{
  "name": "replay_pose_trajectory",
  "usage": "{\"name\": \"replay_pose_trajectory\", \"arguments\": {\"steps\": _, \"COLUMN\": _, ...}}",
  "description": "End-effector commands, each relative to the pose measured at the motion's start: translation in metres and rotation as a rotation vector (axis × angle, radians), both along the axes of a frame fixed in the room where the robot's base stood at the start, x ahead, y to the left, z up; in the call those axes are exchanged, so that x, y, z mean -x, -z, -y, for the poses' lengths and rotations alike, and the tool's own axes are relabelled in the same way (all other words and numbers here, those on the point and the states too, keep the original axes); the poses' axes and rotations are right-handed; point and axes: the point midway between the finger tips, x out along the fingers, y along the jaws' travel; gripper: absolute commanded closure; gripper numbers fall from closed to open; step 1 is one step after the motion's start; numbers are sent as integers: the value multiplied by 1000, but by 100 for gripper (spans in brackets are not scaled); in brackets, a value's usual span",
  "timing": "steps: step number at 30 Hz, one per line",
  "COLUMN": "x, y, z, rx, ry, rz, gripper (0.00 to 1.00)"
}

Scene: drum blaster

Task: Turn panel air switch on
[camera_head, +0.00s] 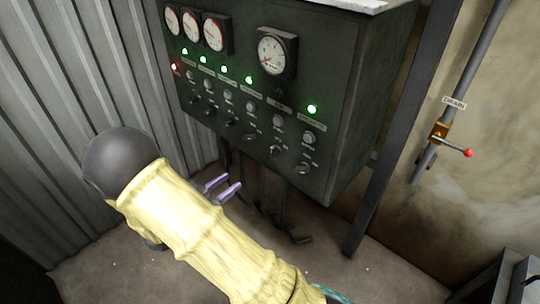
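A dark green control panel (345,120) hangs at the upper middle of the head view. Its front carries a row of round knobs (251,106) and, below them, a row of small switches (275,150). The labels are too small to read, so I cannot tell which one is the panel air switch or how it is set. My gripper (232,182) has two purple fingers pointing right, with a gap between them. It looks open and empty, below the panel's lower left part and apart from the switches.
Several green lamps (312,109) and one red lamp (174,67) glow below dial gauges (272,55). A dark post (385,150) stands right of the panel. Farther right is a pipe with a red-tipped valve handle (468,153). Corrugated metal wall (60,110) is on the left.

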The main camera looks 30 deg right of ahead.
Motion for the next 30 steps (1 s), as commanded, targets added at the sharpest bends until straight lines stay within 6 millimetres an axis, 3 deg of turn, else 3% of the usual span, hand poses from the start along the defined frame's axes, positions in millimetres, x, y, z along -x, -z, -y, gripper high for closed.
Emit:
{"name": "replay_pose_trajectory", "arguments": {"steps": 5, "x": -1, "y": 0, "z": 2, "rx": -1, "ry": -1, "rz": 0, "gripper": 65}}
{"name": "replay_pose_trajectory", "arguments": {"steps": 11, "x": -6, "y": 0, "z": 18, "rx": -1, "ry": 2, "rz": 0, "gripper": 65}}
{"name": "replay_pose_trajectory", "arguments": {"steps": 30, "x": -44, "y": 0, "z": 123, "rx": -2, "ry": 2, "rz": -1, "gripper": 65}}
